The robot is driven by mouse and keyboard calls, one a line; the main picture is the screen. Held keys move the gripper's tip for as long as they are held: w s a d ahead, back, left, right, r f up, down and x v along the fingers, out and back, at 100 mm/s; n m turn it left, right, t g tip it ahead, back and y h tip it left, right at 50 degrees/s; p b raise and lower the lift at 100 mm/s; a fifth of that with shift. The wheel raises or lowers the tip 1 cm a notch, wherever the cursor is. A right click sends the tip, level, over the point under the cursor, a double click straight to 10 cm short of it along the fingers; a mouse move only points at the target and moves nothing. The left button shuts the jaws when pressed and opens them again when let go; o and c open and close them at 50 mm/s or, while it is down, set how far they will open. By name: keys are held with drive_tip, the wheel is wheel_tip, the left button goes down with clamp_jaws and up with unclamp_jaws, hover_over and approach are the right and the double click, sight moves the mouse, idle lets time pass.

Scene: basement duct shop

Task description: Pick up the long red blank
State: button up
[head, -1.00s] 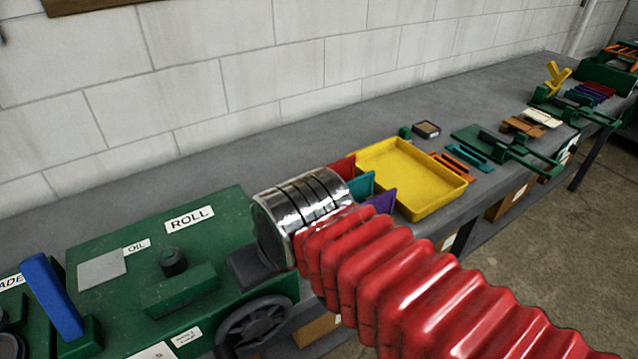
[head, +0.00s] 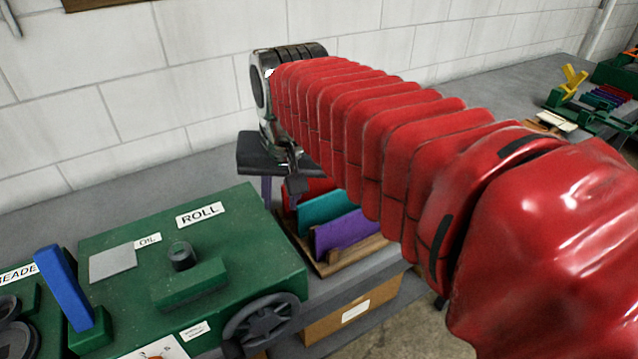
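A red blank (head: 317,187) stands on edge in a wooden rack (head: 357,255), behind a teal blank (head: 328,208) and a purple blank (head: 348,232). My red-sleeved arm hides its upper and right parts, so I cannot see its full length. My gripper (head: 281,196) points down just left of the rack, near the red blank's left end. Its two fingers are apart with nothing seen between them. I cannot tell whether a finger touches the blank.
A green ROLL machine (head: 190,255) with a handwheel (head: 262,322) stands at the left front, with a blue lever (head: 62,290) beside it. A block wall runs behind. My arm covers much of the bench's middle.

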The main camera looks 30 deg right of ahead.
drive_tip(key=w+d+m+g, duration=0.3)
drive_tip(key=w+d+m, duration=0.9)
drive_tip(key=d, duration=0.7)
drive_tip(key=shift+w+d+r+m+g+y, duration=0.15)
drive_tip(key=shift+w+d+m+g+y, duration=0.2)
drive_tip(key=shift+w, duration=0.85)
drive_tip(key=shift+a, duration=0.1)
hover_over(326, 185)
wheel_tip(326, 185, down, 8)
drive_tip(key=shift+w+a+r, duration=0.1)
drive_tip(key=shift+r, duration=0.1)
drive_tip(key=shift+f, duration=0.5)
drive_tip(key=shift+d+f, duration=0.2)
drive_tip(key=shift+f, duration=2.4)
